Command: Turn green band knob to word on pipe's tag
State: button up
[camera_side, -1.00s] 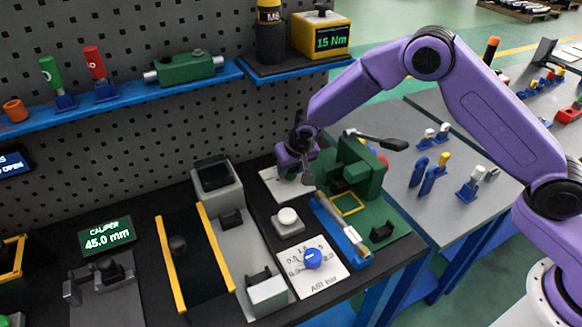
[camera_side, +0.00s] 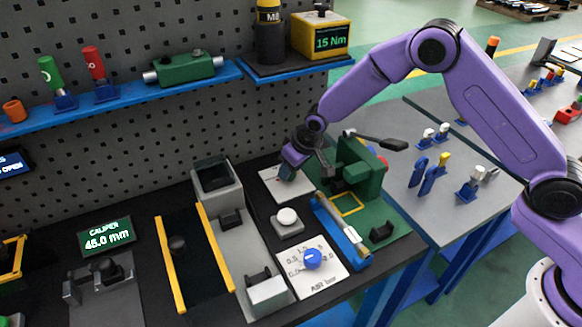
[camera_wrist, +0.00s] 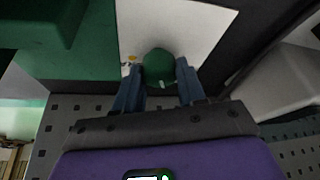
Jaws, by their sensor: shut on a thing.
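In the wrist view the green knob (camera_wrist: 158,66) sits on a white plate (camera_wrist: 205,22), with a short white mark on its near edge. My gripper (camera_wrist: 158,78) has one blue finger on each side of the knob and is shut on it. In the side view my gripper (camera_side: 285,172) points down at the white plate (camera_side: 272,190) behind the round white button, and hides the knob. Any words on that plate are too small to read. I cannot make out a pipe's tag with a word.
A blue knob (camera_side: 313,258) stands on a white "AIR bar" dial plate (camera_side: 325,280) in front. A white button (camera_side: 287,216) on a grey box lies between. A green vise-like fixture (camera_side: 362,175) stands close on the right. A grey bin (camera_side: 217,187) is on the left.

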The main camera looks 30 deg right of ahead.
jog(key=shift+d+n+y, duration=0.1)
jog(key=shift+n+y, duration=0.2)
jog(key=shift+n, duration=0.5)
jog(key=o, duration=1.1)
jog(key=shift+c, duration=0.2)
jog(key=v, duration=1.7)
jog(key=shift+r, duration=0.25)
jog(key=shift+w, duration=0.1)
